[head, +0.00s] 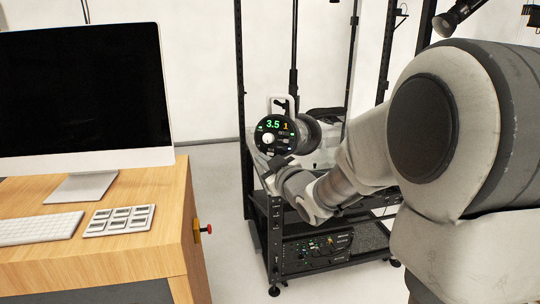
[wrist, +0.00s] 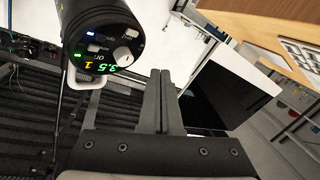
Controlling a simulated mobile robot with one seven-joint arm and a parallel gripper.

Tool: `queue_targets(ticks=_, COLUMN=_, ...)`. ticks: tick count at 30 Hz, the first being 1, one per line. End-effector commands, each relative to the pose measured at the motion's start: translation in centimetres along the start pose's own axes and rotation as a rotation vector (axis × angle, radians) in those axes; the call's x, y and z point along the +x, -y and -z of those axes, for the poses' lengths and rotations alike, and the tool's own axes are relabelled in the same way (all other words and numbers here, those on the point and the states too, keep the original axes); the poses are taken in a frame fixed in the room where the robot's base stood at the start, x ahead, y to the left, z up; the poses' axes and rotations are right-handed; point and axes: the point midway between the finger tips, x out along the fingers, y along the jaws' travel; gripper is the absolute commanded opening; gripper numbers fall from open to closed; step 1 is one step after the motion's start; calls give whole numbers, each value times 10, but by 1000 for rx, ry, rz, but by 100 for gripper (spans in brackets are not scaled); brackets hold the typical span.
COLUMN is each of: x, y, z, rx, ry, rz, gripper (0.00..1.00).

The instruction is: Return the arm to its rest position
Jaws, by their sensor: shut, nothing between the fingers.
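My arm reaches in from the right of the head view, and its forearm points toward a black frame rack. In the wrist view my gripper (wrist: 163,76) has its two grey fingers together with nothing between them. A black round device (wrist: 104,38) with a lit display and a light knob stands just left of the fingertips in the wrist view. Its display (head: 273,136) faces the camera in the head view, reading 3.5 and 1. In the head view my fingers cannot be told apart from the wrist parts near the device.
A black rack (head: 262,215) with shelves and electronics (head: 318,250) stands under the device. A wooden desk (head: 110,240) at the left bears a monitor (head: 85,95), a keyboard (head: 38,228) and a small panel of keys (head: 120,219). Pale floor shows between desk and rack.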

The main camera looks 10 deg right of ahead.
Motion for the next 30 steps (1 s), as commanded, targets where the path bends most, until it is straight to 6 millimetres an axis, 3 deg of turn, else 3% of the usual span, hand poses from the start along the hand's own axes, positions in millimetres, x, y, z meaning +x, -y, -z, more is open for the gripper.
queue_targets(ticks=13, x=0, y=0, z=1, rx=-1, ry=4, rz=-1, gripper=0)
queue_targets(ticks=17, x=-9, y=-1, z=3, rx=-4, ry=59, rz=-15, gripper=0)
queue_targets(ticks=23, x=-50, y=-2, z=2, rx=21, ry=269, rz=-70, gripper=0)
queue_targets(ticks=30, x=-128, y=10, z=-6, rx=124, ry=542, rz=-116, gripper=0)
